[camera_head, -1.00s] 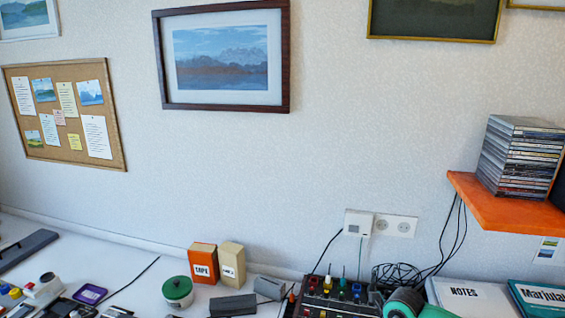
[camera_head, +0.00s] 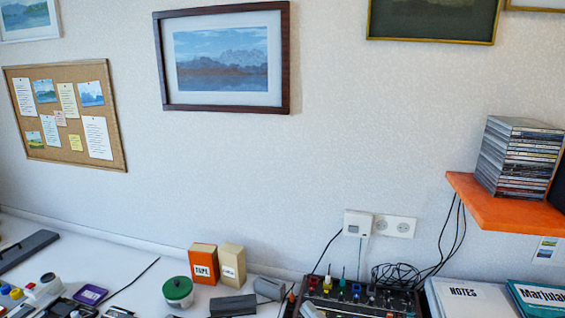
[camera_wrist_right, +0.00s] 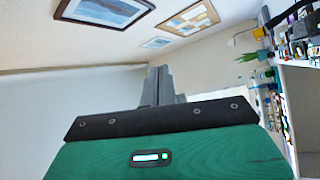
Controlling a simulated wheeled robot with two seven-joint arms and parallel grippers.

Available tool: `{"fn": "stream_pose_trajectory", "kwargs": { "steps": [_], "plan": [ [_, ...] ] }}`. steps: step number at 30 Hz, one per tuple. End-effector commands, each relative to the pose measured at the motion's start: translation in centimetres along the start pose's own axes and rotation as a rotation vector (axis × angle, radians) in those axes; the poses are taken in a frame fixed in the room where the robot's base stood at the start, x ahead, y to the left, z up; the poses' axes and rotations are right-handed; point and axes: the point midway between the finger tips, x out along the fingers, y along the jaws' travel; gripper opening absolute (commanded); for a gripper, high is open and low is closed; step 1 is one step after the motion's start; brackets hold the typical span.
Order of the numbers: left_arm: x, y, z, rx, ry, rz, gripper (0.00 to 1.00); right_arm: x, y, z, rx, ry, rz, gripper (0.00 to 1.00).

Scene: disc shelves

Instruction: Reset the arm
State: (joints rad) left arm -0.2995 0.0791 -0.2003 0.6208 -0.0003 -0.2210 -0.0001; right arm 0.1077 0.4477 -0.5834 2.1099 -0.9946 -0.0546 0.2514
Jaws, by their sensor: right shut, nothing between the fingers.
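My right gripper (camera_wrist_right: 160,88) shows in the right wrist view, with its grey fingers together and nothing between them. Its black plate and green body fill the lower part of that view. The fingers are clear of any object and point toward open space near the wall. I cannot make out the right gripper in the head view. My left gripper is in neither view.
An orange shelf (camera_head: 505,210) with stacked discs (camera_head: 518,158) juts out at right.

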Motion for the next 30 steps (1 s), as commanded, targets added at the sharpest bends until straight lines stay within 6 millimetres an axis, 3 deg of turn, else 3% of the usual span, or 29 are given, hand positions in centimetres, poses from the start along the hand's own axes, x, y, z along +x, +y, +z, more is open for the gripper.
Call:
{"fn": "stream_pose_trajectory", "kwargs": {
  "steps": [6,9,13,18,21,30],
  "plan": [
    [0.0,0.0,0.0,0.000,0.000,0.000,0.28,-5.8,0.4,6.3,0.309,-0.476,0.094,0.00],
    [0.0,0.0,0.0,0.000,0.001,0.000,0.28,-9.8,-1.0,8.6,0.446,-0.698,0.087,0.00],
    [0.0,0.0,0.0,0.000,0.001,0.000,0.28,-15.9,-3.9,10.2,0.618,-0.983,0.033,0.00],
    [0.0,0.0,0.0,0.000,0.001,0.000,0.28,-23.9,-7.9,9.3,0.820,-1.304,-0.099,0.00],
    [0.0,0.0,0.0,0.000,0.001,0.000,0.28,-27.6,-9.6,7.8,0.908,-1.436,-0.182,0.00],
    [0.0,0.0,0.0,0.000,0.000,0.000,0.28,-35.3,-12.4,2.4,1.099,-1.701,-0.419,0.00]
  ]
}}
